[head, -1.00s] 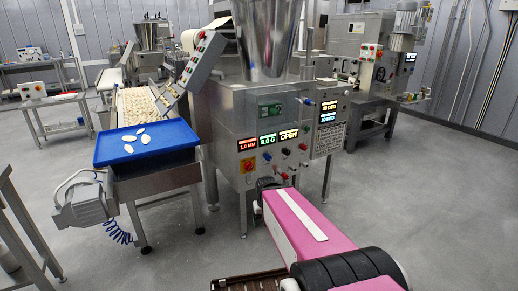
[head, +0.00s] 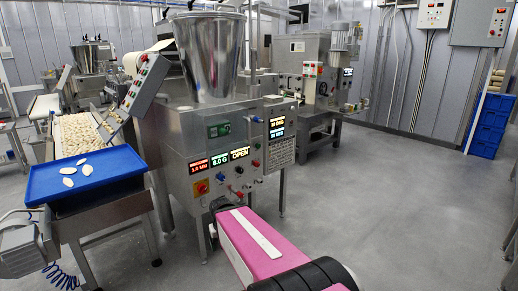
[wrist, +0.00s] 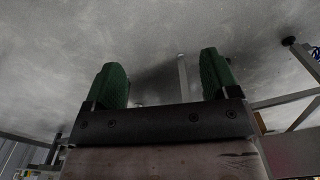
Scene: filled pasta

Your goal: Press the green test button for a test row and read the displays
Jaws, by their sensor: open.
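The steel filling machine (head: 172,165) stands left of centre in the head view. Its front has a red display (head: 198,165) that seems to read 1.0 MM, a green display (head: 221,160) reading 8.0 G and a yellow display (head: 239,154) reading OPEN. A side panel has an orange display (head: 277,122) and a blue display (head: 277,133), both too small to read surely. Small buttons and knobs sit below the displays; I cannot tell which is the green test button. My gripper (wrist: 163,82) is open and empty in the wrist view, above grey floor.
A blue tray (head: 105,177) with several pasta pieces lies at the left, at the end of a conveyor (head: 78,137). A tilted control box (head: 150,85) juts above it. Blue crates (head: 489,130) stand at the far right. The floor (head: 400,210) at right is open.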

